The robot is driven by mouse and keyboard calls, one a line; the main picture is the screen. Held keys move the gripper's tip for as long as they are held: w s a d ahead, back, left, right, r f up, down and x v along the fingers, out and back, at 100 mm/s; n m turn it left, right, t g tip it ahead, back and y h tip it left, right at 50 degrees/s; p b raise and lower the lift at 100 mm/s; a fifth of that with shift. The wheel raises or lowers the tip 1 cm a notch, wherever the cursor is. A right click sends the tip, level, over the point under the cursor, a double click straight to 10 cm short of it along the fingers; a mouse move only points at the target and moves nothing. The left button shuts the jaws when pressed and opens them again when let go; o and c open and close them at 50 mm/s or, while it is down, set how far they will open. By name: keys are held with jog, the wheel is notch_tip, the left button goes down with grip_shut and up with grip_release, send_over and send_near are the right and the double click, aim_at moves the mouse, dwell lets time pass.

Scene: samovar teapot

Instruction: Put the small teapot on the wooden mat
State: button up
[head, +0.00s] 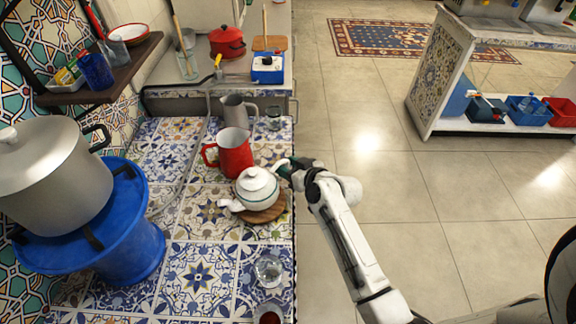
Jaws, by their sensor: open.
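The small white teapot (257,187), with a green band and a lid, stands upright on the round wooden mat (266,214) on the tiled counter. Its spout points to the lower left. The mat's rim shows in front of it and to its right. My gripper (287,166) is at the right of the teapot, close to its handle, at the counter's right edge. The gripper is open. Its fingers are small and partly hidden, and I cannot tell whether they touch the handle.
A red pitcher (235,154) stands just behind the teapot, with a grey pitcher (238,112) and a glass (273,119) farther back. Another glass (268,268) stands in front. A large pot (50,170) on a blue barrel (140,255) fills the left.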

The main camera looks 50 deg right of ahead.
jog(key=b+v, duration=0.1)
jog(key=v, duration=1.1)
jog(key=shift+b, duration=0.35)
jog(key=shift+s, duration=0.1)
